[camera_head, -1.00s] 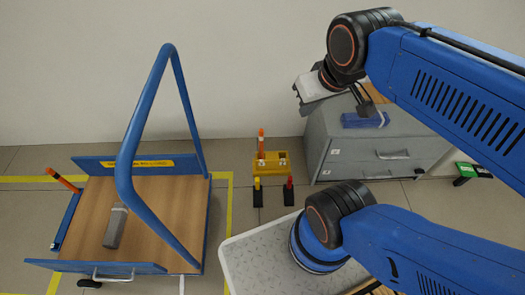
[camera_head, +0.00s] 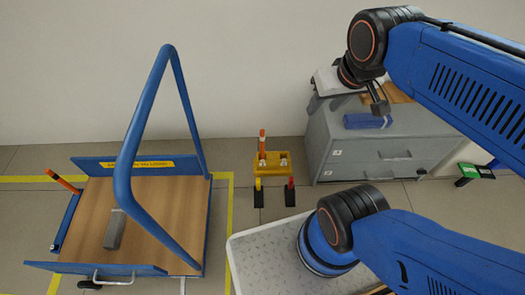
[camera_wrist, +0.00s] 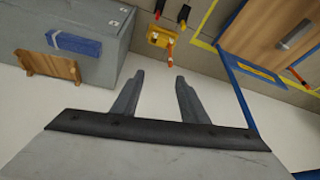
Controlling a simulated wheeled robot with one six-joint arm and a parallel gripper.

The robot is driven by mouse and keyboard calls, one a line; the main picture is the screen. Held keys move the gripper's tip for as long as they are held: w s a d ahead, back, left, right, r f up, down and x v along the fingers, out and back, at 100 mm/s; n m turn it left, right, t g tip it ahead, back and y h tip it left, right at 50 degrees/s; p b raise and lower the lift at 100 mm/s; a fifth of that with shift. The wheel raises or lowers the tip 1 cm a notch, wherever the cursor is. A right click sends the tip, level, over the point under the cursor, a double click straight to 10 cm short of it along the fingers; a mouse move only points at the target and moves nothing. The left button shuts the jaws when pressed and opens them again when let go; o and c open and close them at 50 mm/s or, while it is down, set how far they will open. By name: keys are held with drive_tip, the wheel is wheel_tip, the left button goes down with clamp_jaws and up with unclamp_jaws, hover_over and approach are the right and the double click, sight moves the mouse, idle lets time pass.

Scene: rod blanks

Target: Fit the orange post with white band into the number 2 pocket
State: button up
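An orange post with a white band (camera_head: 262,140) stands upright in a yellow block (camera_head: 271,169) near the wall. In the wrist view the post (camera_wrist: 170,52) juts from the yellow block (camera_wrist: 158,37). The block carries small white labels, too small to read, so I cannot tell which pocket is number 2. My gripper (camera_wrist: 160,76) is open, with nothing between its fingers. The post and block lie beyond its fingertips, apart from them.
A grey drawer cabinet (camera_head: 372,157) stands right of the block, with a blue object (camera_head: 367,121) and a wooden piece (camera_head: 400,93) on top. A cart (camera_head: 160,215) at left has a tall blue handle, a grey bar (camera_head: 114,229) and another orange post (camera_head: 62,181).

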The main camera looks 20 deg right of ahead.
drive_tip(key=w+a+f+m+g, duration=0.1)
drive_tip(key=w+f+m, duration=0.35)
drive_tip(key=w, duration=0.65)
drive_tip(key=m+g, duration=0.4)
drive_tip(key=m, duration=0.9)
hover_over(262, 143)
drive_tip(key=f, duration=2.9)
drive_tip(key=shift+w, duration=0.35)
wheel_tip(262, 143, down, 12)
drive_tip(key=shift+r, duration=0.15)
drive_tip(key=shift+w+d+f, duration=0.1)
drive_tip(key=shift+f, duration=1.45)
drive_tip(key=shift+w+d+f, duration=0.1)
drive_tip(key=shift+f, duration=1.45)
clamp_jaws()
